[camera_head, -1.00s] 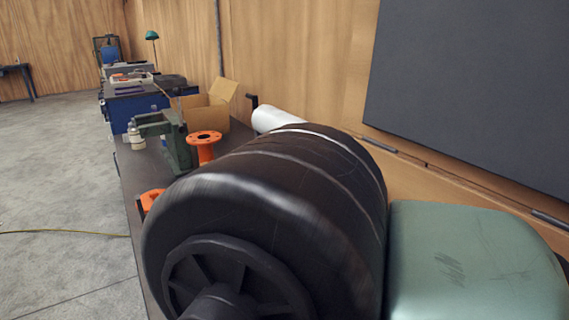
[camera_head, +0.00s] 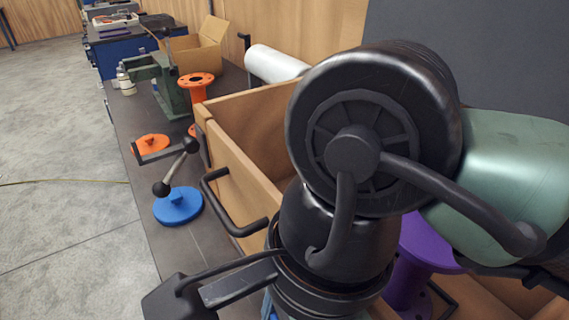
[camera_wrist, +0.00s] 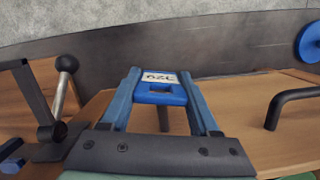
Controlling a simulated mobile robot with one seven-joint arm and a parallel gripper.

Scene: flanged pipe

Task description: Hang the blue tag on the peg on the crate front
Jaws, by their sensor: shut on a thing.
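In the wrist view, my gripper (camera_wrist: 159,74) has its two blue fingers shut on the blue tag (camera_wrist: 160,97), which has a white label with dark characters. The peg (camera_wrist: 58,98) is a metal rod with a black ball end, left of and apart from the tag. In the head view, the peg (camera_head: 176,168) juts from the front of the wooden crate (camera_head: 237,173), left of its black handle (camera_head: 219,198). My arm hides the tag and most of my gripper in the head view.
A black bar (camera_head: 150,156) stands out beside the peg. A blue flange (camera_head: 178,206) and an orange one (camera_head: 150,144) lie on the dark bench in front of the crate. A purple flanged part (camera_head: 411,270) is inside the crate. Bare bench lies around the blue flange.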

